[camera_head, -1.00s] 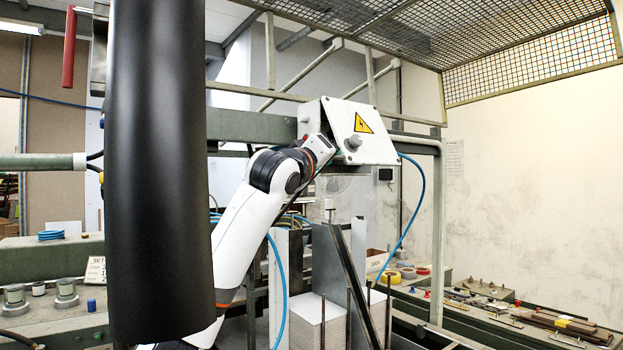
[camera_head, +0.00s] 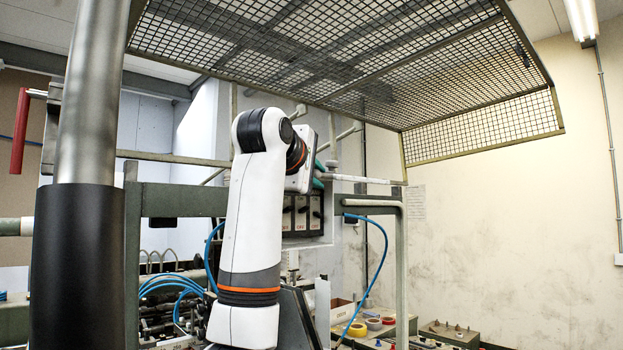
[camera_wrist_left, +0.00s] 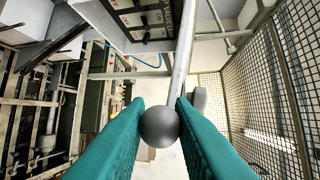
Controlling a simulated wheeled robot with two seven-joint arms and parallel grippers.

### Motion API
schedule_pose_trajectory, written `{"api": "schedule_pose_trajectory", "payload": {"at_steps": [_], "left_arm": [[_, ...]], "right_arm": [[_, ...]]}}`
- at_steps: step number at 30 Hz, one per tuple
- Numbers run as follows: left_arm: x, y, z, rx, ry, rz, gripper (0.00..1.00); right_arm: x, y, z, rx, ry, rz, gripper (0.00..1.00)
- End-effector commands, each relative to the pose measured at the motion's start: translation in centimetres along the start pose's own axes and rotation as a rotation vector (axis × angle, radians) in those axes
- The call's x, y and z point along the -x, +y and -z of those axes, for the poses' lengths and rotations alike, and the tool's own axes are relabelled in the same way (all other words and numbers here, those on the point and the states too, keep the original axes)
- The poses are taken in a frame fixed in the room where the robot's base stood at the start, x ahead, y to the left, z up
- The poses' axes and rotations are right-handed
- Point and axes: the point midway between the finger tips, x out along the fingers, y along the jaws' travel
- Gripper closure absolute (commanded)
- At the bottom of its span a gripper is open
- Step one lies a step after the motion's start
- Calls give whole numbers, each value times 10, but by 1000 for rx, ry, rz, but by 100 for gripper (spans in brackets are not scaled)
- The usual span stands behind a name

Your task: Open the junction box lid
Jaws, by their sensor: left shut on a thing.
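The junction box (camera_head: 302,215) is open in the head view, with dark labelled modules showing inside. Its lid (camera_head: 365,181) is raised and looks like a thin pale bar, nearly edge-on and about level. My left gripper (camera_head: 321,173) is at the lid's left end, its teal fingers partly hidden by my wrist. In the left wrist view my left gripper is shut on the dark round knob (camera_wrist_left: 158,128). Beyond the knob the lid (camera_wrist_left: 182,65) shows as a narrow grey strip. The box interior (camera_wrist_left: 137,18) is at the top there. My right gripper is not in view.
A mesh canopy (camera_head: 350,55) hangs above the box and lid. A green frame beam (camera_head: 175,200) is left of my arm. A blue cable (camera_head: 385,245) loops down at the right. Coloured tape rolls (camera_head: 357,329) lie low at the right.

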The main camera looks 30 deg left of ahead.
Motion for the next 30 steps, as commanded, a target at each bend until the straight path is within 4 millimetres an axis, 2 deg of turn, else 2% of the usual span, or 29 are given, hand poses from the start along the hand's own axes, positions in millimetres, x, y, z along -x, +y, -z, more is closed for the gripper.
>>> {"api": "schedule_pose_trajectory", "payload": {"at_steps": [1,6,25,26,29,30], "left_arm": [[2,-10,0,23,5,-8,100],[4,-18,0,83,17,-36,100],[4,-22,-1,124,24,-57,100],[4,-22,-1,124,24,-58,76],[4,-22,-1,123,24,-58,59],[4,-22,-1,123,24,-58,59]], "right_arm": [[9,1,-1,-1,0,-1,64],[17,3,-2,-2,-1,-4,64],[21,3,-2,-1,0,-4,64],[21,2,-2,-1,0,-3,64],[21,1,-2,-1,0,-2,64],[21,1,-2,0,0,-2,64]]}}
